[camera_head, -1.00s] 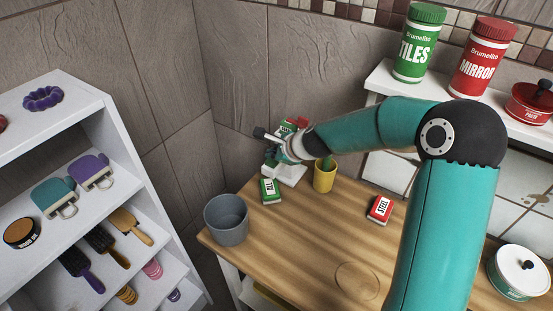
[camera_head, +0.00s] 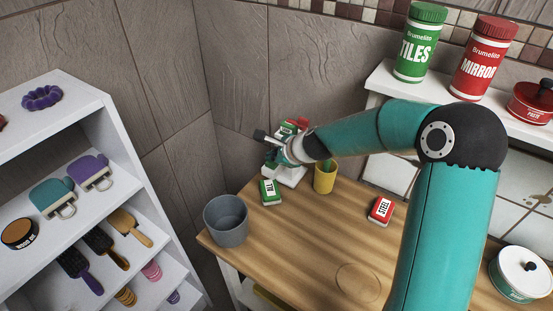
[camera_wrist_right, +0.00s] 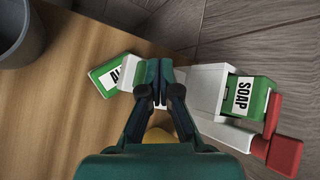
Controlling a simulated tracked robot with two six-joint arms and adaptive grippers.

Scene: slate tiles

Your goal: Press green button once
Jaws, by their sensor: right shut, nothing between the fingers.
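My right gripper (camera_head: 279,159) is at the white dispenser (camera_head: 291,178) in the back left corner of the wooden table. In the right wrist view the gripper (camera_wrist_right: 153,85) is shut and empty, with its fingers over or close to the white base of the dispenser (camera_wrist_right: 208,88). The dispenser holds a green box marked SOAP (camera_wrist_right: 244,97) and has a red lever (camera_wrist_right: 284,153). I cannot make out a green button; the fingers and wrist hide part of the dispenser. My left gripper is not in view.
A green-and-white box (camera_head: 270,191) lies just in front of the dispenser. A yellow cup (camera_head: 324,178) stands right of it, a grey bucket (camera_head: 226,222) at the table's left edge. A red STEEL box (camera_head: 381,210) lies further right. The table's front is mostly clear.

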